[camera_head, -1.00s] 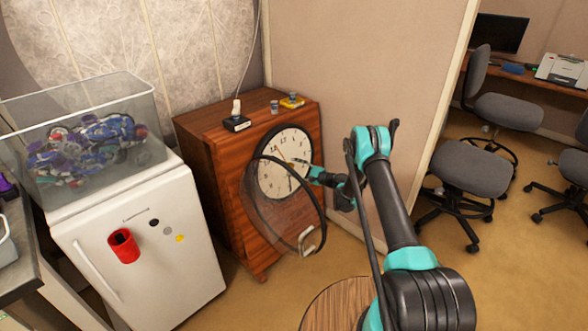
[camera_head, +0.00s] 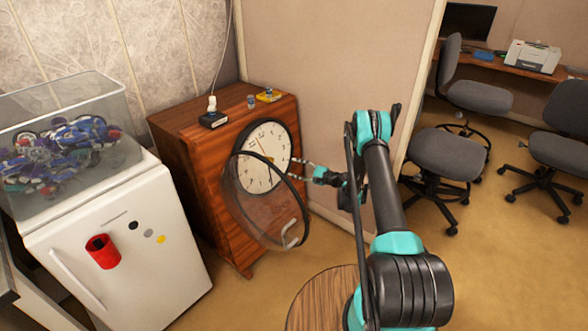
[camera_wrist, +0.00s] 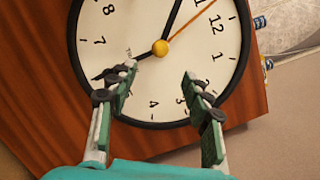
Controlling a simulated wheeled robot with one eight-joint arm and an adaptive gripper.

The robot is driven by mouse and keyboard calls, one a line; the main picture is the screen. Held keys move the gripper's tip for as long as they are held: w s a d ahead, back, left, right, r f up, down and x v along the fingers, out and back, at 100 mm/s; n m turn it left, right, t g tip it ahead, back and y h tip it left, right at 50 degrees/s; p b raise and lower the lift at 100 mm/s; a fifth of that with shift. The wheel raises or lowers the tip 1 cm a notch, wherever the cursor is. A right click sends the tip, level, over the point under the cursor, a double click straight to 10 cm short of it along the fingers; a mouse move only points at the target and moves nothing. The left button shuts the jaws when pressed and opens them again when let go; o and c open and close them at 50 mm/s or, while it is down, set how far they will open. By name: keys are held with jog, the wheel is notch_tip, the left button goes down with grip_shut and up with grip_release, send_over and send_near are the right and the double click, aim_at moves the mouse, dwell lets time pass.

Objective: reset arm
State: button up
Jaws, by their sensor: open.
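My gripper (camera_head: 300,165) is open and empty, in front of the right edge of a round clock face (camera_head: 257,180) on a wooden cabinet (camera_head: 205,180). In the wrist view, the two green-sided fingers (camera_wrist: 158,82) stand apart before the lower part of the clock face (camera_wrist: 200,45). The clock has black hands and a yellow hub. Its round glass cover (camera_head: 262,215) with a dark rim and a pale handle is swung open to the front. My arm reaches in from the lower right.
A white fridge (camera_head: 130,250) with a red cup (camera_head: 103,252) stands left, with a clear bin (camera_head: 110,100) of parts on top. A round wooden top (camera_head: 315,300) is below my arm. Office chairs (camera_head: 450,160) stand right. Open floor lies between.

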jog(key=shift+r, duration=0.1)
jog(key=s+d+r+n+g+h, duration=0.2)
jog(key=s+r+n+h, duration=0.15)
jog(key=r, duration=0.75)
jog(key=s+d+r+n+h, duration=0.35)
jog(key=s+r, duration=0.45)
jog(key=s, duration=0.3)
jog(key=s+d+n+h, duration=0.1)
jog(key=s+d+h, duration=0.2)
jog(key=s, duration=0.7)
jog(key=s+d+n+g+h, duration=0.1)
jog(key=s+d+n+h, duration=0.1)
jog(key=s+d, duration=0.5)
jog(key=s+d+n+h, duration=0.2)
jog(key=s+d+h, duration=0.2)
jog(key=s, duration=1.1)
jog(key=shift+d+r, duration=0.3)
jog(key=shift+d, duration=0.8)
jog(key=shift+c, duration=0.4)
